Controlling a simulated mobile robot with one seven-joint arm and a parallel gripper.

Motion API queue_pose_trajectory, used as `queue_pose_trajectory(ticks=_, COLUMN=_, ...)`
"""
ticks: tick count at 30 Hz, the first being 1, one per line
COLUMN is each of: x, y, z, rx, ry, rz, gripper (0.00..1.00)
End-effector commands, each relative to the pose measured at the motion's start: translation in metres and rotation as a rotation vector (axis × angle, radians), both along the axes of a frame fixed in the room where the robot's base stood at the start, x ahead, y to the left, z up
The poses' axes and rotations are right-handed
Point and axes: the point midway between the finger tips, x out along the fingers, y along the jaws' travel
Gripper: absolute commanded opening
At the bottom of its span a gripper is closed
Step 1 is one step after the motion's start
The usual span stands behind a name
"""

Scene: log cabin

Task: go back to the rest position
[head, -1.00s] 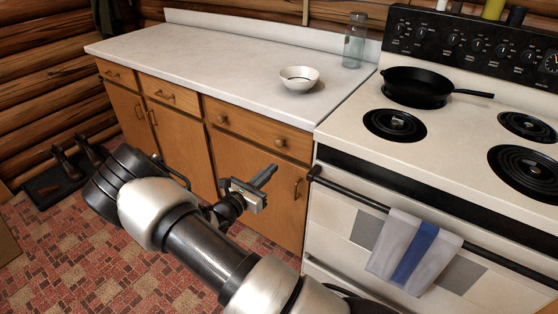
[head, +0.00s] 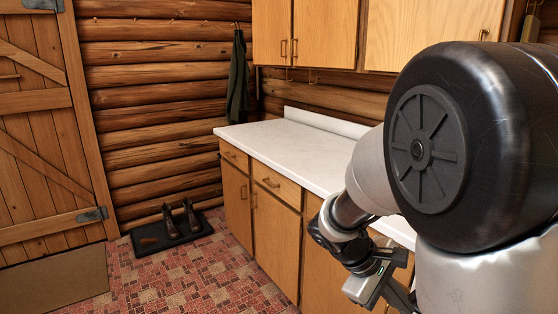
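My gripper (head: 376,289) is at the lower right of the head view, in front of the wooden lower cabinets (head: 277,210). My arm is folded up close to the camera and fills the right side of the picture. The fingers are seen from behind and partly hidden by the gripper body, so I cannot tell whether they are open or shut. Nothing is seen in the gripper.
The white countertop (head: 290,152) runs behind my arm, with upper cabinets (head: 325,33) above it. A boot mat (head: 150,243) with boots (head: 182,221) lies by the log wall. The tiled floor between is clear.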

Motion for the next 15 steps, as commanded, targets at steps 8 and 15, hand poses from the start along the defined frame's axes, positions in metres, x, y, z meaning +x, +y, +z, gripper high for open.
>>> queue_pose_trajectory(ticks=8, x=-0.068, y=0.049, z=0.063, rx=0.423, ry=-0.338, rz=-0.278, gripper=0.0)
queue_pose_trajectory(ticks=15, x=-0.1, y=0.083, z=0.095, rx=0.638, ry=-0.529, rz=-0.392, gripper=0.0)
